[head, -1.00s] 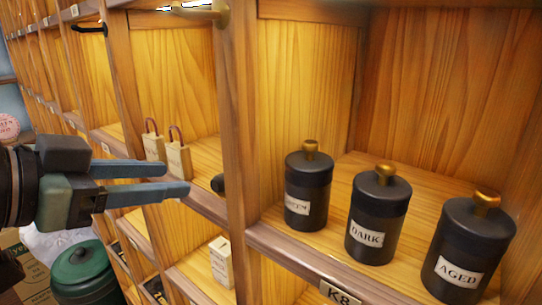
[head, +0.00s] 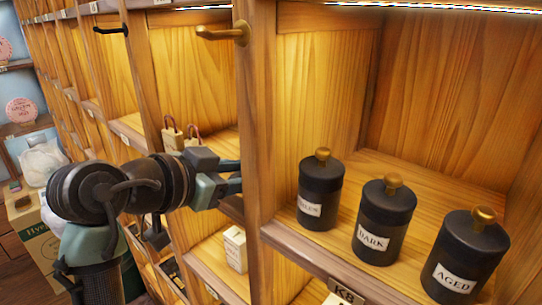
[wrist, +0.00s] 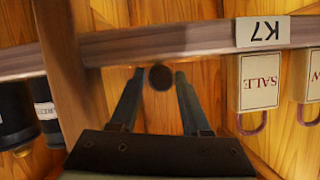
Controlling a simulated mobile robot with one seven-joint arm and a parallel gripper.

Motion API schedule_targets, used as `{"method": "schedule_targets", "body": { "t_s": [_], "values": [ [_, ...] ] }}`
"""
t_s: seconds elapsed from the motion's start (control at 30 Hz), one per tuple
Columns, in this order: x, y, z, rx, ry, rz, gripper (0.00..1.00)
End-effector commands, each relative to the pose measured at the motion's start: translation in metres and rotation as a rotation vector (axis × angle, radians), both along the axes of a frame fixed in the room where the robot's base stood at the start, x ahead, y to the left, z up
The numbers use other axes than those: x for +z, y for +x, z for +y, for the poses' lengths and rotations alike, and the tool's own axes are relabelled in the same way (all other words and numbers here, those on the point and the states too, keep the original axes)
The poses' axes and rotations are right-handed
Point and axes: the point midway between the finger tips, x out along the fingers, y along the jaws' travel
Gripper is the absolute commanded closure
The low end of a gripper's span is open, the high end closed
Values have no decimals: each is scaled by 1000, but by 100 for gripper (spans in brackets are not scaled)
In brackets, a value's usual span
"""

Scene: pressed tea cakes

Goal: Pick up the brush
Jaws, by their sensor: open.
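A dark round end (wrist: 160,77), probably the brush's handle end, shows in the wrist view at the edge of the shelf labelled K7. The rest of it is hidden or seen end-on, so I cannot confirm it is the brush. My gripper (wrist: 159,74) is open, with one finger on each side of this dark end and a gap on both sides. In the head view my gripper (head: 238,176) points right, its fingertips close to the wooden upright between two compartments. The dark end is not visible there.
Two tagged bags (head: 172,138) stand left of the fingers; in the wrist view the SALE bag (wrist: 259,82) is right of them. Black canisters (head: 320,192) fill the K8 compartment. A brass peg (head: 222,33) juts out above. A small white box (head: 236,249) sits below.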

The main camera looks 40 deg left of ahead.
Motion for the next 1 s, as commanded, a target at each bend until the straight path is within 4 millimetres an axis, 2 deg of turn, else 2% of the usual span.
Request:
{"method": "schedule_targets", "body": {
  "t_s": [0.17, 0.43, 0.83, 1.0],
  "values": [
    [-1, 0, 0, 0, 0, 0, 53],
    [0, 0, 0, -1, 0, 0, 100],
    [1, 0, 0, -1, 1, -1, 100],
    [10, 0, 0, -1, 3, -3, 100]
  ]
}}
